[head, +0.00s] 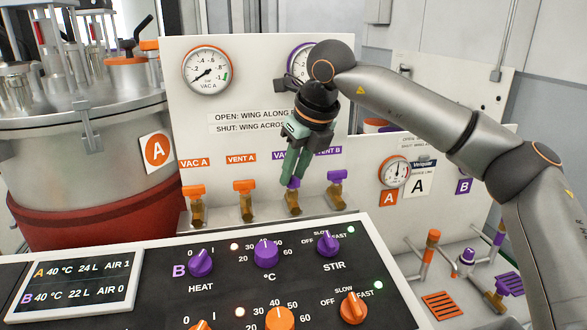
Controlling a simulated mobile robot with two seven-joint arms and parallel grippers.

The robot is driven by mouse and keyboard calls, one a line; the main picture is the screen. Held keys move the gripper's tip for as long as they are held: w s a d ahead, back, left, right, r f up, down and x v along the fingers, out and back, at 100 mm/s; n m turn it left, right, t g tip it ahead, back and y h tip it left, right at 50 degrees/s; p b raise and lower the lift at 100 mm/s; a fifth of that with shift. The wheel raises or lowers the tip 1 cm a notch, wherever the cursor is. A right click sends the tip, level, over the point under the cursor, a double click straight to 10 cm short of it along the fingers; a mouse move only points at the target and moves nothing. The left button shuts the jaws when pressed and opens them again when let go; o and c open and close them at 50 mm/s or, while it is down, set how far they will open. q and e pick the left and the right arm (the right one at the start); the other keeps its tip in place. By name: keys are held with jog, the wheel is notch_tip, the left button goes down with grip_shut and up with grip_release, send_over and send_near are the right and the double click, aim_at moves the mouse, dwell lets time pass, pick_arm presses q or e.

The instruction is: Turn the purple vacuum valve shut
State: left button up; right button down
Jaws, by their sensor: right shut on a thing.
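The purple vacuum valve (293,184) is on the white panel, third in the row of valves, under a purple label that starts "VAC" and is partly covered by my gripper. My right gripper (293,177) points down from above and is shut on the wing of this valve. The fingers hide most of the wing, so I cannot tell its exact angle. The brass body (293,203) shows below. A sign (260,123) reads "OPEN: WING ALONG" and "SHUT: WING ACROSS", its right end hidden. My left gripper is not in view.
Orange VAC A (193,190) and VENT A (244,186) valves stand to the left, the purple VENT B valve (337,176) close on the right. A dark control console (130,270) with knobs lies in front. A steel tank (90,150) stands at left.

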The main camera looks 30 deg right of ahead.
jog(key=n, duration=0.1)
jog(key=n+y+p, duration=0.1)
jog(key=shift+d+r+n, duration=0.15)
jog(key=shift+r+n, duration=0.05)
jog(key=shift+n, duration=0.2)
jog(key=n+p, duration=0.2)
jog(key=n+g+y+p, duration=0.1)
jog(key=n+p, duration=0.1)
jog(key=shift+w+g+y, duration=0.1)
jog(key=shift+g+y, duration=0.2)
jog(key=n+p, duration=0.1)
jog(key=n, duration=0.1)
jog(key=shift+n+g+y, duration=0.3)
jog(key=shift+w+d+f+n+g+p, duration=0.1)
jog(key=shift+n+g+p, duration=0.3)
jog(key=shift+n, duration=0.4)
jog(key=c, duration=0.9)
grip_release()
jog(key=v, duration=1.2)
jog(key=shift+d, duration=0.15)
